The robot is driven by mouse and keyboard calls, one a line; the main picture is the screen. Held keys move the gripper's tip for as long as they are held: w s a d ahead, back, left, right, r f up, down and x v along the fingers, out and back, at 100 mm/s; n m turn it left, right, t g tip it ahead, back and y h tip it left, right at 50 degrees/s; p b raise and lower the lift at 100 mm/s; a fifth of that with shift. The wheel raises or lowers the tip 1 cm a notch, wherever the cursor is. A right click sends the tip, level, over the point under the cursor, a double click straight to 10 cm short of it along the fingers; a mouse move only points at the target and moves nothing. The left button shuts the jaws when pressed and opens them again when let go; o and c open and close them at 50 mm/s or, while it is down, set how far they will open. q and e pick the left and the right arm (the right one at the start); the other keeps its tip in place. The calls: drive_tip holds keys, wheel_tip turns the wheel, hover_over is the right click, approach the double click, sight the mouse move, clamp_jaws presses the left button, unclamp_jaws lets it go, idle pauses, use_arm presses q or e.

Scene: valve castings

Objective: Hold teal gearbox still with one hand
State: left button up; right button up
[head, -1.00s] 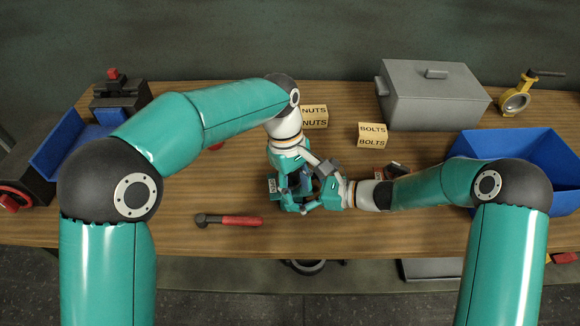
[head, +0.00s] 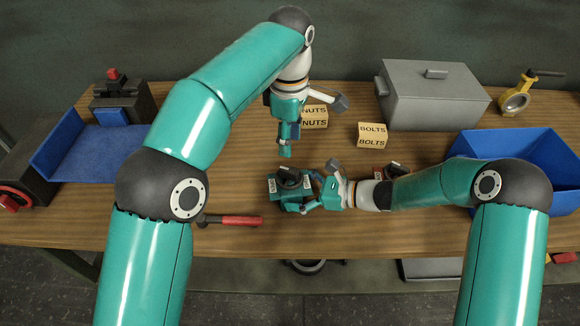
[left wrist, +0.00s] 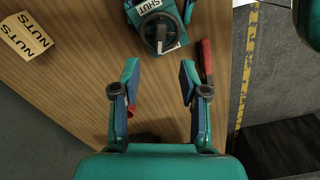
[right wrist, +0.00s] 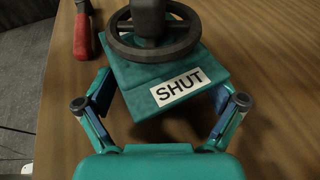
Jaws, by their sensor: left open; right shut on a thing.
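The teal gearbox (head: 280,198) sits on the wooden bench in the head view, with a dark handwheel (right wrist: 160,38) on top. In the right wrist view the gearbox (right wrist: 140,104) shows a white SHUT label. My right gripper (head: 312,195) is shut on the gearbox from the right, with one finger on each side of it. My left gripper (head: 286,152) is open and empty, above and behind the gearbox. In the left wrist view the gearbox (left wrist: 183,42) lies beyond the open fingers, apart from them.
A red-handled tool (head: 240,220) lies left of the gearbox. NUTS (head: 315,122) and BOLTS (head: 372,142) blocks stand behind. Blue bins stand at the left (head: 65,152) and right (head: 520,150).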

sight(290, 170)
use_arm(q)
wheel_tip(290, 170, down, 10)
drive_tip(key=shift+r, duration=0.2)
clamp_jaws()
idle(0.4)
